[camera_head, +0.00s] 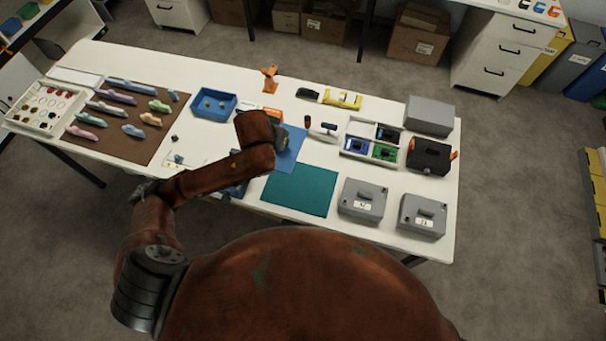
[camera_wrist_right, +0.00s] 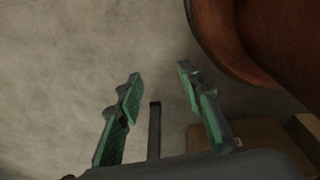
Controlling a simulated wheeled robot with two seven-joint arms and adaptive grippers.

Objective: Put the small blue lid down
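I cannot make out the small blue lid for certain. My left arm reaches across the table in the head view, and my left gripper (camera_head: 283,139) is above the blue mat (camera_head: 291,150). The forearm and wrist hide most of its fingers, so I cannot tell whether it holds anything. A dark blue object (camera_head: 237,189) shows partly behind my left forearm; its shape is unclear.
A blue bin (camera_head: 229,114), a teal mat (camera_head: 299,190), and a white divided tray (camera_head: 370,133) with blue and green items stand on the white table. Grey boxes (camera_head: 361,200) and a black box (camera_head: 430,155) crowd the right end. A brown mat (camera_head: 112,138) holds several tools.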

